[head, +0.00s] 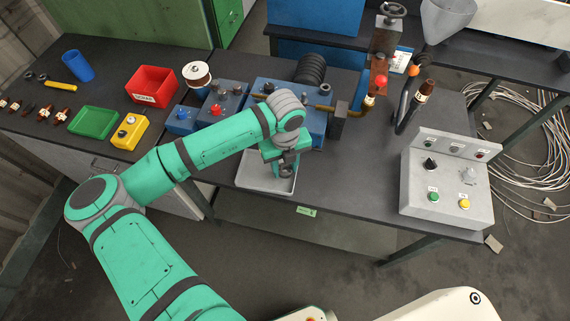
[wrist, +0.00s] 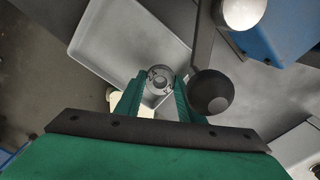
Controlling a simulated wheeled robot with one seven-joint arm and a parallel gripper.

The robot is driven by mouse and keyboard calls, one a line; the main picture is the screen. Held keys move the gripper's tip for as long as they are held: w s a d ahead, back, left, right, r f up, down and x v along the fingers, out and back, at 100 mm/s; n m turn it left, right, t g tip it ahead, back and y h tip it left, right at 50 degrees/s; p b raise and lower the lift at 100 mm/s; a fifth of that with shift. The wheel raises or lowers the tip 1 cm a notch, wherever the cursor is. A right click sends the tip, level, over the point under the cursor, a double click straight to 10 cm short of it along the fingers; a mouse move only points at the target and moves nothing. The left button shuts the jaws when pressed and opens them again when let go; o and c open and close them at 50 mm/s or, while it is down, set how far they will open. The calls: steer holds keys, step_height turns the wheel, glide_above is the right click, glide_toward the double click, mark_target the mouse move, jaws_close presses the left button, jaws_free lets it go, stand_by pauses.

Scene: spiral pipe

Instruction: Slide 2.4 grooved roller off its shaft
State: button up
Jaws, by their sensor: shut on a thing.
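The grooved roller (wrist: 160,78) shows in the wrist view as a small grey metal ring with marks on its face. It sits between the green fingers of my gripper (wrist: 157,92), which is shut on it. In the head view my gripper (head: 287,166) points down over a light grey tray (head: 262,184) at the table's front edge. The roller is mostly hidden by my gripper in the head view. I cannot make out a shaft through it.
A blue machine (head: 318,128) stands just behind my gripper. A dark ball-ended lever (wrist: 210,91) is close to my right finger in the wrist view. A grey control box (head: 440,190) stands at the right, and a red bin (head: 151,86) at the left.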

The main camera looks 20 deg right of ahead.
steer(key=o, duration=1.1)
steer(key=shift+r, duration=0.1)
step_height(320, 180, up, 11)
steer(key=shift+f, duration=0.2)
steer(key=shift+s, duration=0.1)
